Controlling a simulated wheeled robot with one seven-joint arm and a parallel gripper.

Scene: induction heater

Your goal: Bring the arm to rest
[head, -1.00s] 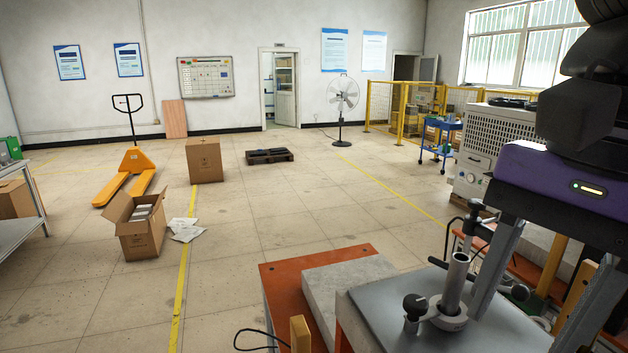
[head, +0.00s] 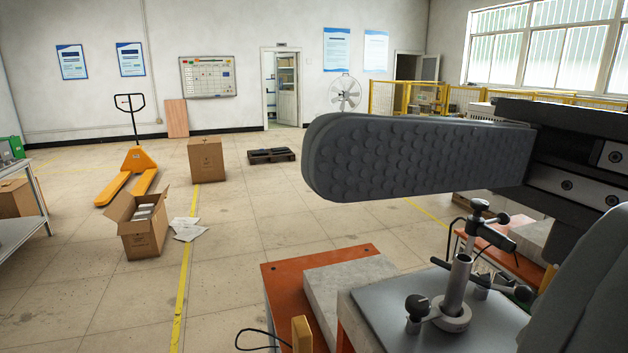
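My gripper (head: 415,157) is raised at the right of the head view, close to the camera. One long dark grey finger with a rounded tip and a studded face points left. Its mount with metal bolts is at the right edge. The second finger cannot be made out, so the opening between the fingers does not show. No object is visible at the finger. A smooth grey form at the lower right corner is cut off by the frame.
Below my gripper stands a grey-topped bench (head: 385,325) with a metal post clamp (head: 457,290). A stone slab (head: 340,285) lies on an orange table (head: 287,285) beside it. Cardboard boxes (head: 206,160) and a yellow pallet jack (head: 135,170) stand farther left.

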